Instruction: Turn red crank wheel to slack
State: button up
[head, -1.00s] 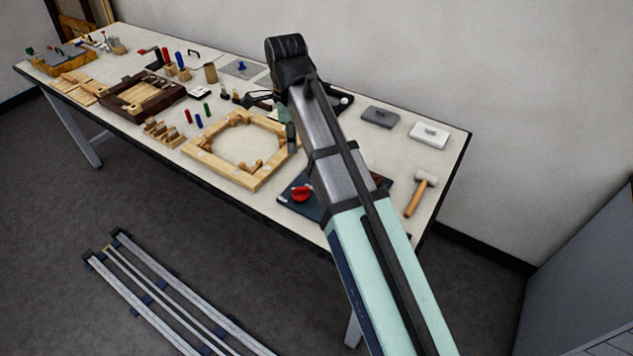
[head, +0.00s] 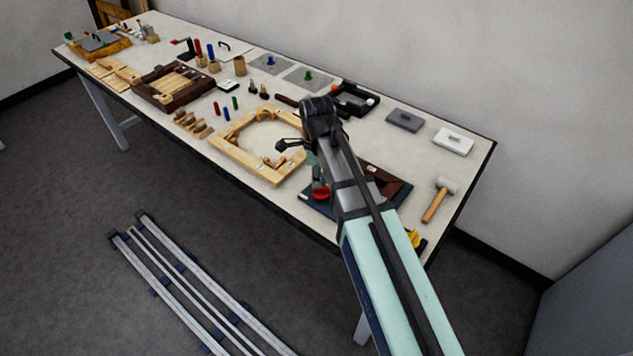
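A small round red part (head: 320,194), which looks like the red crank wheel, sits at the left of a dark blue board (head: 316,207) near the table's front edge. My arm and a grey-green part just above it crowd the view, so its turn position cannot be read. My gripper (head: 289,145) shows as a dark finger-like shape left of my arm, over the right side of the octagonal wooden frame. It is apart from the red part, up and to its left in the picture. Its fingers are too small to judge.
The octagonal wooden frame (head: 222,146) lies left of the board. A mallet (head: 440,200) lies to the right. A black tray (head: 373,101), a grey block (head: 404,120) and a white block (head: 453,141) stand behind. A red-handled item (head: 180,41) is farther back.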

aim_at(322, 192)
jog(key=shift+f+p, duration=0.35)
jog(key=shift+f, duration=1.55)
grip_shut()
